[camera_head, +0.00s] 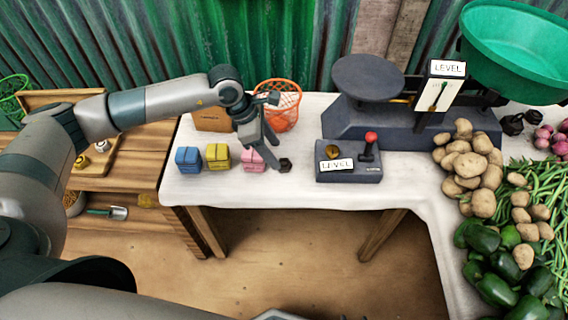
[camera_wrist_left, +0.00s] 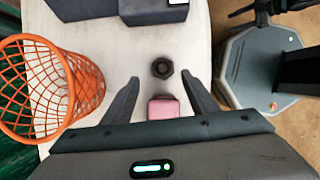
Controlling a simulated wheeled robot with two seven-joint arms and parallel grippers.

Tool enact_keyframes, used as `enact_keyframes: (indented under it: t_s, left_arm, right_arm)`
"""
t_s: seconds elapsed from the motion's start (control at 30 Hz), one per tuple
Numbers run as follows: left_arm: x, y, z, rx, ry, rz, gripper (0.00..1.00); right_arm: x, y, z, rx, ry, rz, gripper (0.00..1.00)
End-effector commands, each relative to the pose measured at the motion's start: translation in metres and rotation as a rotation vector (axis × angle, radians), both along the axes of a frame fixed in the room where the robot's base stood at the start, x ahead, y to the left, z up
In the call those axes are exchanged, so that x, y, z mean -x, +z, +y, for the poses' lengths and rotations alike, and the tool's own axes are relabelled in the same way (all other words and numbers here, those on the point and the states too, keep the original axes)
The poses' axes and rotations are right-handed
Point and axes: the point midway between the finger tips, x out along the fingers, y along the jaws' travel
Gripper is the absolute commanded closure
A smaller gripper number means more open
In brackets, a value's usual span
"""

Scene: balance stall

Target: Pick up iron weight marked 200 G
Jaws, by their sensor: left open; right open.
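A small dark hexagonal iron weight (camera_head: 285,164) stands on the white tablecloth near the table's front edge, just right of the pink blocks. It also shows from above in the left wrist view (camera_wrist_left: 162,68), but no marking can be read on it. My left gripper (camera_head: 268,156) is open and empty, reaching down over the pink blocks beside the weight. In the left wrist view my left gripper's fingertips (camera_wrist_left: 160,79) are spread to either side, with the weight centred at about their tips. I cannot tell whether the gripper touches anything.
Pink blocks (camera_head: 252,160) sit under the left gripper, with yellow (camera_head: 217,156) and blue blocks (camera_head: 188,159) to the left. An orange wire basket (camera_head: 283,108) stands behind. A control box (camera_head: 349,174) with a red-knobbed lever and a large balance (camera_head: 372,118) are to the right.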

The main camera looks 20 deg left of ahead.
Motion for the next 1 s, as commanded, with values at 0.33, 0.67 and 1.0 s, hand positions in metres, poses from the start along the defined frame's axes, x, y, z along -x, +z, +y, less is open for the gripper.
enact_keyframes:
  t_s: [0.33,0.67,1.0]
  left_arm:
    - [-0.001,-0.033,-0.022,0.0,0.0,0.002,0.46]
    - [-0.002,-0.04,-0.024,0.001,0.0,0.001,0.46]
    - [-0.002,-0.04,-0.024,0.001,0.0,0.001,0.66]
  right_arm:
    - [0.01,0.003,0.005,-0.01,0.01,-0.026,0.53]
    - [0.016,-0.001,0.002,-0.005,0.009,-0.007,0.53]
    - [0.015,-0.001,0.001,-0.003,0.01,-0.007,0.53]
